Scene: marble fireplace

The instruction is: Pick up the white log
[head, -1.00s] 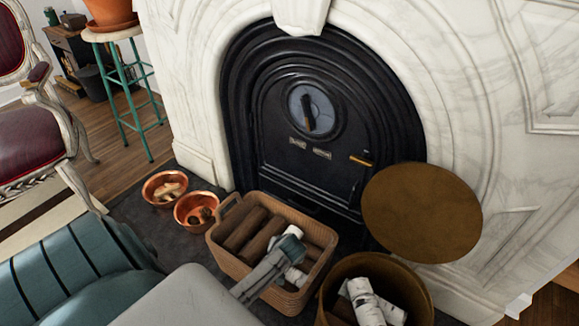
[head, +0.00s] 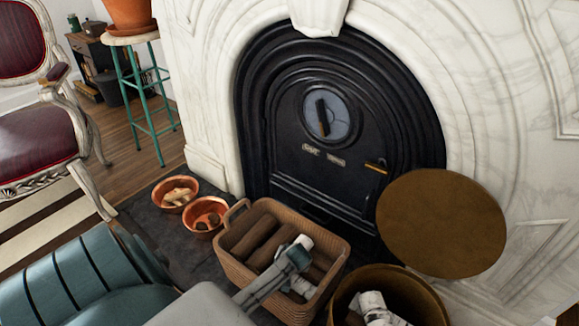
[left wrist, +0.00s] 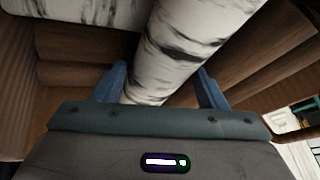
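A white log (left wrist: 165,60) with dark bark streaks, like birch, lies in the brown woven basket (head: 233,268). In the left wrist view it runs diagonally between the two blue fingers of my left gripper (left wrist: 160,85), close to both. I cannot tell whether the fingers press on it. A second white log (left wrist: 70,12) crosses the upper left of that view. In the head view, my left gripper (head: 295,257) reaches down into the basket and hides part of the white wood there. My right gripper is not in view.
Brown logs (head: 265,252) lie beside the white wood in the basket. A brass bucket (head: 425,300) with white logs stands to the right, near a round brass disc (head: 440,223). Two copper bowls (head: 175,193) (head: 206,216) sit left. The black fireplace door (head: 320,150) is behind.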

